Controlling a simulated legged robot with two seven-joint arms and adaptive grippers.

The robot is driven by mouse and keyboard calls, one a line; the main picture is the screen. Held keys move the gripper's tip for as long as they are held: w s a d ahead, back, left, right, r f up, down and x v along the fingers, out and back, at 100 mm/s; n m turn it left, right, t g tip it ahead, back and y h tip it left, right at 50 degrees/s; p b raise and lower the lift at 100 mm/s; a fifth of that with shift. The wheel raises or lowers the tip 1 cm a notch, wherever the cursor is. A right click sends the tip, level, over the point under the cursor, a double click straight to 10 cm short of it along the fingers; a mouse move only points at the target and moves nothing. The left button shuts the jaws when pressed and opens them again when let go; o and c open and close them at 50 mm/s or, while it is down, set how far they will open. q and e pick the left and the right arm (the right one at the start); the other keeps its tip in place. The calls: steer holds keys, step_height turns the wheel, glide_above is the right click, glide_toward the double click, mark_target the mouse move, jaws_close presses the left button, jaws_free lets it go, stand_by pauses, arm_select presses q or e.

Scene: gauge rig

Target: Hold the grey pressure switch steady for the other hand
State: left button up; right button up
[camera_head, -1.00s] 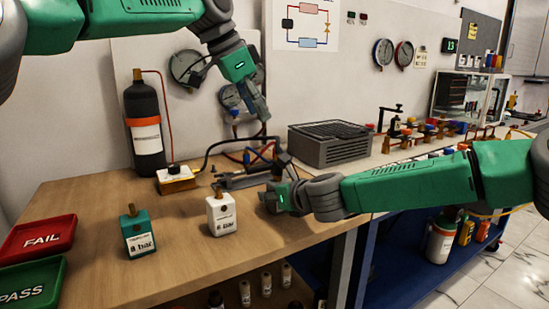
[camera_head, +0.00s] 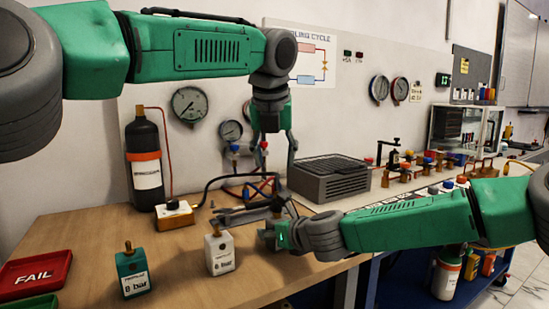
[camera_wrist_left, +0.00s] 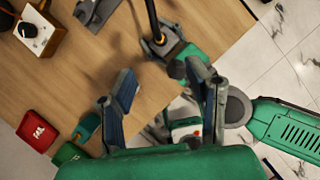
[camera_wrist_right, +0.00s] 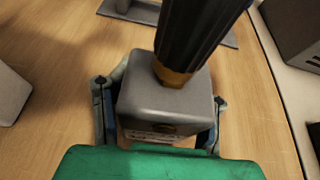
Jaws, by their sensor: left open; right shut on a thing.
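The grey pressure switch (camera_wrist_right: 165,103) is a grey block with a brass stem on top and a black ribbed part standing on the stem. My right gripper (camera_head: 268,238) is shut on its sides, low over the bench; in the head view the hand mostly hides the switch. The switch also shows in the left wrist view (camera_wrist_left: 160,48). My left gripper (camera_head: 275,162) is open and empty, pointing down above the switch and apart from it. A white switch (camera_head: 219,254) and a teal switch (camera_head: 131,273) stand upright on the bench, to the left of my right gripper.
A FAIL tray (camera_head: 38,274) and part of a green tray lie at the left edge. A black bottle (camera_head: 145,165), a yellow-based box (camera_head: 175,214) and a dark vented unit (camera_head: 330,178) stand behind. Bare wood lies around the white and teal switches.

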mark_target(276, 208)
arm_select(q)
steer(key=x, duration=1.2)
jaws_close()
